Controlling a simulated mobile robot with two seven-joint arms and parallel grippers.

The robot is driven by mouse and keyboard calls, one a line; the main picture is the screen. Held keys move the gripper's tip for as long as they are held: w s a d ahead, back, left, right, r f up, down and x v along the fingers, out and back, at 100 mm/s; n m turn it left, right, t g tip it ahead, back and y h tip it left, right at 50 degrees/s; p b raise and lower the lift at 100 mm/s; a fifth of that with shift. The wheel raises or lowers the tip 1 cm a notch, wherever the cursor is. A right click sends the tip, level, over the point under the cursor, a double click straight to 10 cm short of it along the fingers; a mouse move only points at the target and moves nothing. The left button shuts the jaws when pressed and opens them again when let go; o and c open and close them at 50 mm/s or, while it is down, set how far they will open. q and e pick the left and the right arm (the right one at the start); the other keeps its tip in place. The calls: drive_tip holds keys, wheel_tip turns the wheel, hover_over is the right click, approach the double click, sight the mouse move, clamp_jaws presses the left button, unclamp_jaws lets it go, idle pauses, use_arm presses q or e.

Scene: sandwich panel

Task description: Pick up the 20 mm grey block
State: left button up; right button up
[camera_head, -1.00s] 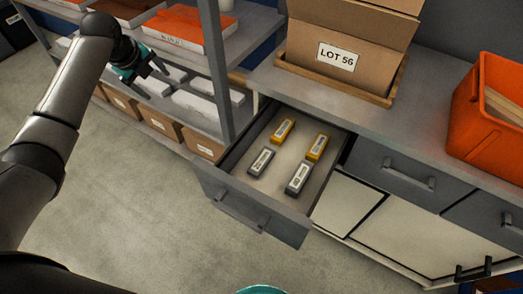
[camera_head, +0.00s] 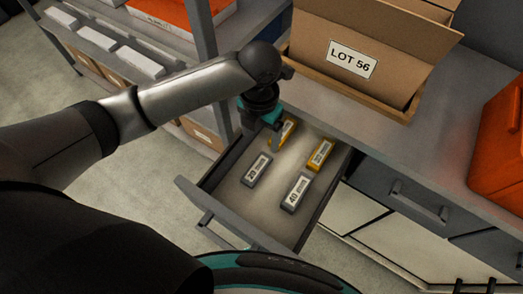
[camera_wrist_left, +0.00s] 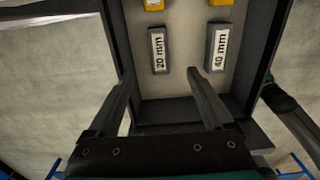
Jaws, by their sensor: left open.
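The 20 mm grey block (camera_head: 257,170) lies on the floor of the open drawer (camera_head: 262,230), at its left, label up. It also shows in the wrist view (camera_wrist_left: 158,50). My left gripper (camera_head: 274,139) hangs over the drawer, partly hiding a yellow block. In the wrist view the open, empty fingers (camera_wrist_left: 160,75) point toward the 20 mm block, one on each side of its line, with the block beyond the tips. A 40 mm grey block (camera_head: 297,192) lies to its right, also in the wrist view (camera_wrist_left: 217,47). My right gripper is not seen.
Two yellow blocks (camera_head: 321,154) (camera_head: 287,130) lie farther back in the drawer. The drawer walls surround the blocks. A LOT 56 carton (camera_head: 365,45) stands on the counter behind, with an orange bin (camera_head: 500,145) to the right. Shelving stands at the left.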

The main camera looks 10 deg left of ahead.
use_arm(q)
drive_tip(key=b, duration=0.2)
hover_over(258, 167)
wheel_tip(258, 167, down, 5)
drive_tip(key=f, duration=0.4)
drive_tip(key=shift+w+d+f+b, duration=0.1)
drive_tip(key=shift+d+b, duration=0.15)
drive_tip(key=shift+b, duration=0.15)
drive_tip(key=shift+f, duration=0.6)
drive_tip(key=f, duration=0.1)
drive_tip(key=f+b, duration=0.1)
drive_tip(key=f, duration=0.1)
drive_tip(key=f+b, duration=0.1)
drive_tip(key=shift+a+f, duration=0.25)
drive_tip(key=shift+f, duration=0.15)
drive_tip(key=shift+c, duration=0.6)
drive_tip(key=c, duration=0.6)
clamp_jaws()
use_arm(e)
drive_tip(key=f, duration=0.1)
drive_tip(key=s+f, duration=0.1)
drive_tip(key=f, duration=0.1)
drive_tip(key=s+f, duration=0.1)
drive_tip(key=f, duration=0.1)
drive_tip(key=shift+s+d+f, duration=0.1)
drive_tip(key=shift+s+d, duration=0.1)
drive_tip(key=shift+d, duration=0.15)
